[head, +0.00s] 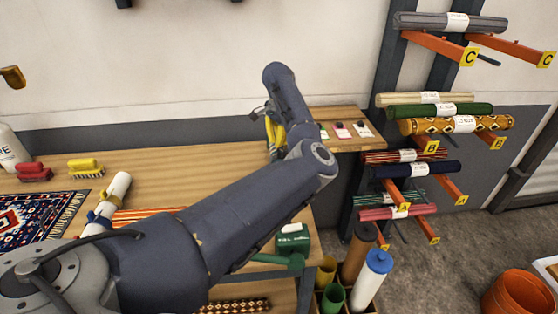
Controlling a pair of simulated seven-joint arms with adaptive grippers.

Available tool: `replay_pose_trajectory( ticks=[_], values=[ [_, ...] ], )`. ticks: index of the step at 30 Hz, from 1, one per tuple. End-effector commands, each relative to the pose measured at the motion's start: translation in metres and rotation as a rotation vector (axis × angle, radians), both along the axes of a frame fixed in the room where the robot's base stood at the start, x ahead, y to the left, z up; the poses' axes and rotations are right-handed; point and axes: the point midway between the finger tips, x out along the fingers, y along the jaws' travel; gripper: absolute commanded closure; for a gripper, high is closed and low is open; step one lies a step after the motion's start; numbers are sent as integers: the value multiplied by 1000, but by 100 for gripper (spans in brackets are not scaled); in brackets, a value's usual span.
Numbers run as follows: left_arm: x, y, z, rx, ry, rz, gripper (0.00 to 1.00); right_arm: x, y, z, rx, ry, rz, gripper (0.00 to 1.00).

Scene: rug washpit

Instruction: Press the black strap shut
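I cannot make out the black strap. A pale roll (118,188) with blue and yellow bands lies on the wooden table at the left, partly hidden by my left arm. My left arm crosses the view from the lower left, bends near the middle and rises in front of the back wall. A small grey and black part beside its upper link may belong to my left gripper (260,113); the fingers are not clear, and I cannot tell whether they hold anything. My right gripper is out of view.
Rolled rugs lie on orange rack arms (435,46) at the right. An orange bucket (515,293) stands on the floor.

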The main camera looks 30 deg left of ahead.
Motion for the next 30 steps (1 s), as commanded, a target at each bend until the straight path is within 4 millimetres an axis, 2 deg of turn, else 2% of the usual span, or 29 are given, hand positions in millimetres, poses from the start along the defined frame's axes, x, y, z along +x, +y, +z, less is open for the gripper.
replay_pose_trajectory(
  ticks=[30],
  values=[
    [0,0,-17,-1,1,0,100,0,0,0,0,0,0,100]
  ],
)
